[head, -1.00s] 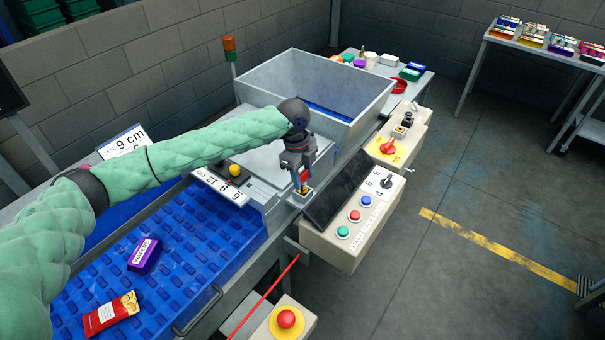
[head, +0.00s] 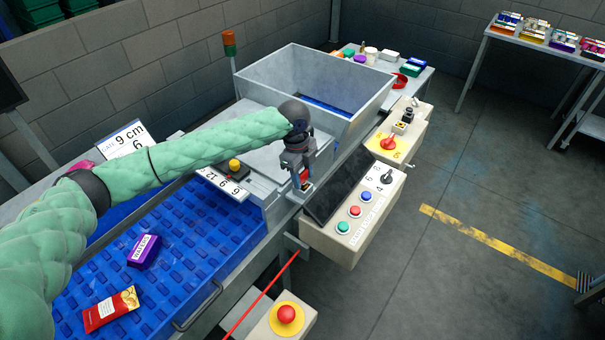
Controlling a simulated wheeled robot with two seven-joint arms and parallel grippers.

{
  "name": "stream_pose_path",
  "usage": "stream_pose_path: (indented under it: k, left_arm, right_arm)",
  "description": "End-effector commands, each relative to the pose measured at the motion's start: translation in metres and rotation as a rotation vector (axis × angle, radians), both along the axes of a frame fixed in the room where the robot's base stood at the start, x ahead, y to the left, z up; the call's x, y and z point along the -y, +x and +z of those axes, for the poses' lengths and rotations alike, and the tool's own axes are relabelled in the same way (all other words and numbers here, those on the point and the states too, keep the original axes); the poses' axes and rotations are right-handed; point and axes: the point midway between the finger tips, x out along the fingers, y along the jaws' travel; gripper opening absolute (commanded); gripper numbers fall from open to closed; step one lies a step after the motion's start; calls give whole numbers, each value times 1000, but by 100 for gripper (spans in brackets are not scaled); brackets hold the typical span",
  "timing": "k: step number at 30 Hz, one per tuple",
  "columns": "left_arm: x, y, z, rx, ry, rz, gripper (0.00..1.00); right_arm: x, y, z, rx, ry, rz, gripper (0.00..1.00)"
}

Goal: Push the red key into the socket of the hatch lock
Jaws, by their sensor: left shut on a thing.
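My left gripper (head: 302,183) points down and is shut on the red key (head: 304,176); only a small red part shows between its fingers. It is at the small hatch lock (head: 301,198) on the machine's edge, beside the dark sloping panel. The fingertips cover most of the lock and its socket. I cannot tell whether the key's tip is in the socket or just above it. My right gripper is not in view.
A control box with coloured buttons (head: 355,211) and a black knob stands right of the lock. A grey hopper (head: 320,85) rises behind the gripper. The blue conveyor (head: 180,250) carries a purple box (head: 144,251) and a red packet (head: 111,309). Open floor lies right.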

Motion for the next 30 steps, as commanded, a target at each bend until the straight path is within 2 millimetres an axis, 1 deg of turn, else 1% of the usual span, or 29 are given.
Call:
stream_pose_path:
  k: [12, 13, 16, 17, 26, 30]
  left_arm:
    - [0, 0, -9, 0, 0, 0, 19]
    - [0, 0, -9, 0, 0, 0, 43]
    - [0, 0, -8, 0, 0, 0, 63]
    - [0, 0, -8, 0, 0, 0, 67]
    - [0, 0, -9, 0, 0, 0, 67]
    - [0, 0, -8, 0, 0, 0, 67]
  right_arm:
    - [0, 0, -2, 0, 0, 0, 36]
    - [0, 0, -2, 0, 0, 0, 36]
    - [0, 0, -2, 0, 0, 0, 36]
    - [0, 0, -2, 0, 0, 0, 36]
    - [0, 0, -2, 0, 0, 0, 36]
    - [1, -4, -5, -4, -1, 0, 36]
